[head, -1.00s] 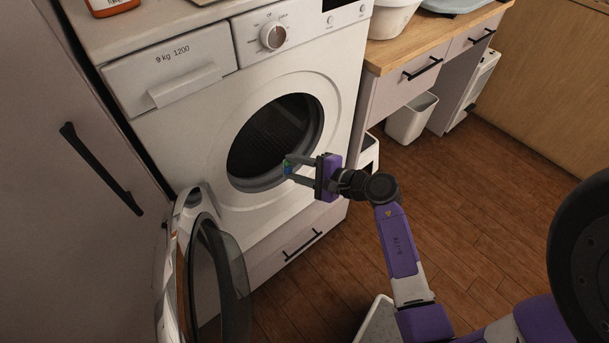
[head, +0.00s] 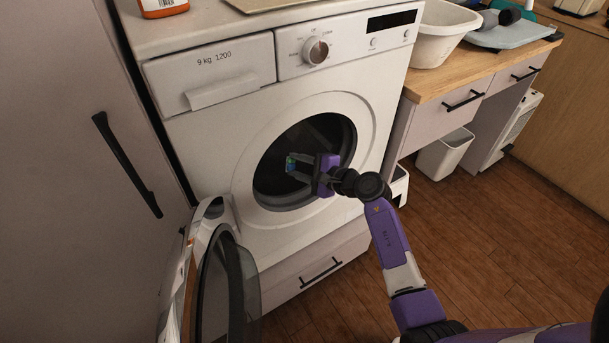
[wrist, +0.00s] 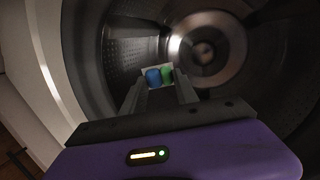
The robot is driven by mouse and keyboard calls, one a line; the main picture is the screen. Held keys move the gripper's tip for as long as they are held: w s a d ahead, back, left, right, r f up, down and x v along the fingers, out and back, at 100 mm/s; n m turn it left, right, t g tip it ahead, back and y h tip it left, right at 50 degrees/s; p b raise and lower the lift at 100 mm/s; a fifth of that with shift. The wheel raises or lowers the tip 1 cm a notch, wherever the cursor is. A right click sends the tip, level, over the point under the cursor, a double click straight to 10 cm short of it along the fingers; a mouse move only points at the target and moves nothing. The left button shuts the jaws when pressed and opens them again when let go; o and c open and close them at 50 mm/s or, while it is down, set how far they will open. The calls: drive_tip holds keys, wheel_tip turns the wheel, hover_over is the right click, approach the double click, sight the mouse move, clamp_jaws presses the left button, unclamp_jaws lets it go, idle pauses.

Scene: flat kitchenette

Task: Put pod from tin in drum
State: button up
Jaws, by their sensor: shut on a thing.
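The pod (head: 291,163) is small, with blue and green parts. My gripper (head: 294,168) is shut on it, and the pod sits between the fingertips. In the wrist view the pod (wrist: 158,75) shows blue, green and white at the finger ends, with the drum (wrist: 115,57) around and behind it. In the head view the fingers reach into the round opening of the drum (head: 325,135). The washer door (head: 240,290) hangs wide open at the lower left. I cannot make out the tin.
The white washing machine (head: 230,150) has a drawer below its opening. A tall cabinet (head: 60,180) stands close on the left. On the right are a counter (head: 470,72) with a white basin (head: 440,35) and a bin (head: 445,152) below. An orange-labelled bottle (head: 163,6) stands on the washer.

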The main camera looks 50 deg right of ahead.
drive_tip(key=w+d+f+b, duration=0.1)
drive_tip(key=w+d+b, duration=0.1)
drive_tip(key=w+b, duration=0.2)
drive_tip(key=w+d+f+b, duration=0.1)
drive_tip(key=w+b, duration=0.3)
drive_tip(key=w, duration=0.5)
drive_tip(key=shift+w+d+f, duration=0.15)
drive_tip(key=shift+d+f, duration=0.25)
drive_tip(key=o, duration=0.9)
drive_tip(key=p+v, duration=0.1)
drive_tip(key=v, duration=0.6)
drive_tip(key=shift+s+r+p, duration=0.15)
drive_tip(key=shift+s+p, duration=0.25)
